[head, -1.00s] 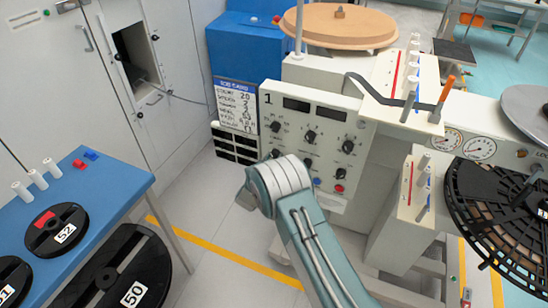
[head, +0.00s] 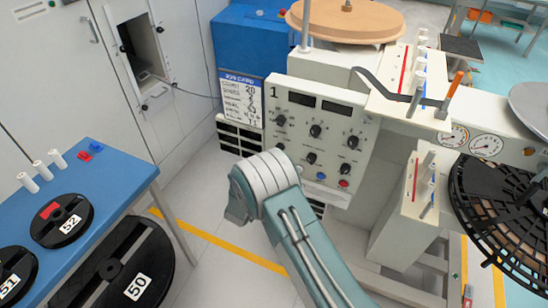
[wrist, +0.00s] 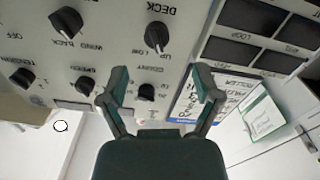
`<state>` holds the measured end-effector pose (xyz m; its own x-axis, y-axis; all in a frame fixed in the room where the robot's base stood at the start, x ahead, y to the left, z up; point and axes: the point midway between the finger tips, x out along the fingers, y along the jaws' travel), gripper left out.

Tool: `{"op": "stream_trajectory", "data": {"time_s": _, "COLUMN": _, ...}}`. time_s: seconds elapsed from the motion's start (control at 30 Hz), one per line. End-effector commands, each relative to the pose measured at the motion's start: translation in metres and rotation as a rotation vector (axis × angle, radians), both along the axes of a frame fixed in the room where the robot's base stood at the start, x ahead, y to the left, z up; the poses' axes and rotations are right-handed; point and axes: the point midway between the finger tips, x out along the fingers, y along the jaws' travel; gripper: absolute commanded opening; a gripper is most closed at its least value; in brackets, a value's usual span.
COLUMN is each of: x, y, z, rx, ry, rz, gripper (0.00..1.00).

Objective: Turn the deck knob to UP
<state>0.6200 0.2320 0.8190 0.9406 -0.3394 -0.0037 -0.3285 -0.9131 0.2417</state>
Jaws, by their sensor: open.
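The deck knob (wrist: 157,37) is a black pointer knob on the pale control panel, under the word DECK in the wrist view. UP and LOW are printed at its lower side; I cannot tell which one it points to. My gripper (wrist: 160,78) is open and empty. Its two fingertips are spread below the deck knob in the picture, apart from it. A smaller black knob (wrist: 146,92) shows between the fingers. In the head view the control panel (head: 300,128) of station 1 stands behind my arm, and my fingers are not visible there.
Other black knobs (wrist: 66,22) sit close by on the panel. A blue-headed card (head: 241,100) and dark slots are left of it. A blue table (head: 110,185) with reels stands at the left. Floor between table and station is clear.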

Motion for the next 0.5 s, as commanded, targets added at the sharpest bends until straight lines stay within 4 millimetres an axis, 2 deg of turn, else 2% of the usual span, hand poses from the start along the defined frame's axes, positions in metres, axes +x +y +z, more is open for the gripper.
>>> {"op": "stream_trajectory", "data": {"time_s": 0.1, "x": -0.02, "y": 0.008, "z": -0.001, "rx": -0.001, "ry": 0.002, "rz": 0.003, "gripper": 0.82}}
{"op": "stream_trajectory", "data": {"time_s": 0.2, "x": -0.031, "y": 0.012, "z": 0.0, "rx": -0.001, "ry": 0.001, "rz": 0.002, "gripper": 0.82}}
{"op": "stream_trajectory", "data": {"time_s": 0.5, "x": -0.037, "y": 0.013, "z": -0.001, "rx": 0.0, "ry": 0.001, "rz": 0.0, "gripper": 0.82}}
